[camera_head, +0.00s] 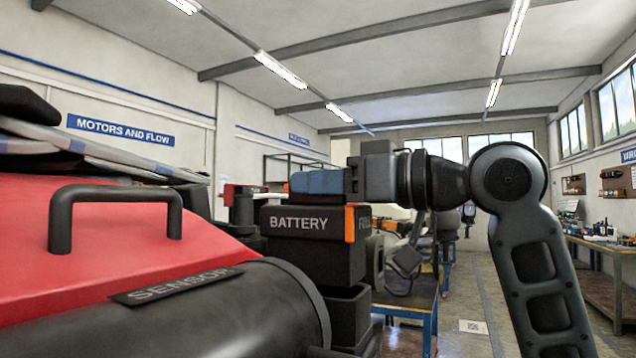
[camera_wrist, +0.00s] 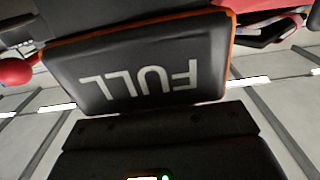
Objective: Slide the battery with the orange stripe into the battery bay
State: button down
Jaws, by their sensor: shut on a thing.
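The battery (camera_head: 297,222) is a black block with "BATTERY" on its front, an orange stripe down its edge and "FULL" on the side. It looks upright in the head view. My gripper (camera_head: 320,183) is shut on the battery at its top, with a blue piece showing at the grip. The "FULL" face of the battery (camera_wrist: 140,80) fills much of the wrist view, upside down, with an orange edge. Black parts (camera_head: 348,305) show below the battery; I cannot tell whether it touches them. The battery bay's opening is not clearly visible.
The red drone body (camera_head: 120,235) with a black handle (camera_head: 115,195) and a dark cylinder marked "SENSOR" (camera_head: 190,310) fill the left foreground. A blue-framed table (camera_head: 415,305) stands behind the battery. A workbench (camera_head: 605,250) lines the right wall. Open floor lies between.

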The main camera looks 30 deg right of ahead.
aim_at(365, 234)
jog(key=shift+f+b, duration=2)
jog(key=shift+f, duration=0.95)
dwell(1.0)
jog(key=c, duration=1)
grip_release()
jog(key=shift+o, duration=0.2)
jog(key=shift+f, duration=0.15)
jog(key=shift+s+d, duration=0.1)
jog(key=b+v, duration=0.1)
jog(key=v, duration=0.6)
jog(key=shift+s+d, duration=0.15)
jog(key=shift+s, duration=0.1)
